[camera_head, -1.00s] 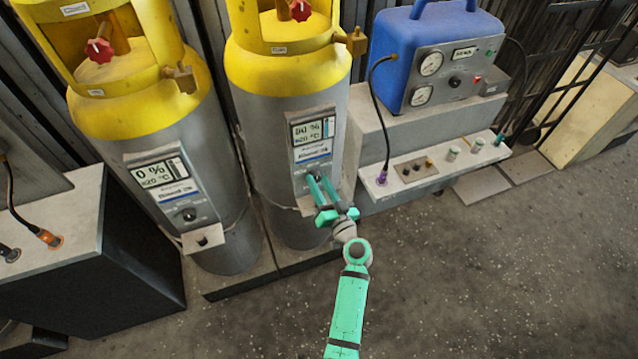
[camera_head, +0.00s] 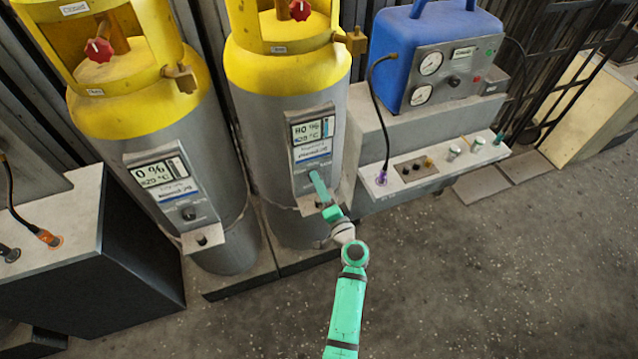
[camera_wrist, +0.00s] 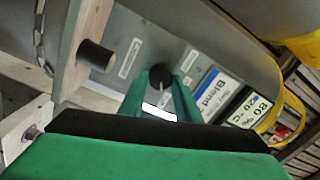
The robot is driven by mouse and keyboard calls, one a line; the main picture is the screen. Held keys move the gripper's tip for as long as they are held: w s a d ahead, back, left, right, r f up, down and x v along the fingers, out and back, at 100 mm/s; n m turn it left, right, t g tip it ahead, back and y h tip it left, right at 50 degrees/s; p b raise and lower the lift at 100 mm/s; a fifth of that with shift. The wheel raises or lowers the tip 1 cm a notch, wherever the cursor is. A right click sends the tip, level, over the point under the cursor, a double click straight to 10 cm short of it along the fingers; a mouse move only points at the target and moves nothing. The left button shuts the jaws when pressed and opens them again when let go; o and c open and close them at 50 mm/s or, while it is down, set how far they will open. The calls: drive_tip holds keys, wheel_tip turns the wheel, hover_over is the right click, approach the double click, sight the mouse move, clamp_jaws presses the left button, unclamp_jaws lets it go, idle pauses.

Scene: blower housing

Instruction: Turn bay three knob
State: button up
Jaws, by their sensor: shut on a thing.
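The dark round knob (camera_wrist: 161,75) with a white pointer line sits on the grey panel (camera_wrist: 133,37) of the right-hand gas cylinder (camera_head: 265,130). My gripper (camera_wrist: 161,84) is shut on this knob, its two green fingers on either side of it in the wrist view. In the head view my gripper (camera_head: 316,178) reaches the lower part of that panel and hides the knob. The panel's display (camera_head: 313,130) reads 80 % and about 20 °C. I cannot make out a bay number.
The left cylinder (camera_head: 133,105) has a similar panel reading 0 % with its own dark knob (camera_head: 189,214). A blue unit with gauges (camera_head: 437,50) stands at right on a grey bench. A small bracket (camera_head: 312,203) juts out below my gripper. Open floor lies in front.

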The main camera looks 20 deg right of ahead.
drive_tip(key=shift+m, duration=0.3)
drive_tip(key=o, duration=1.1)
drive_tip(key=shift+c, duration=0.2)
drive_tip(key=shift+s, duration=0.1)
drive_tip(key=s, duration=1)
drive_tip(key=shift+s+d+f, duration=0.3)
drive_tip(key=shift+s+d, duration=0.05)
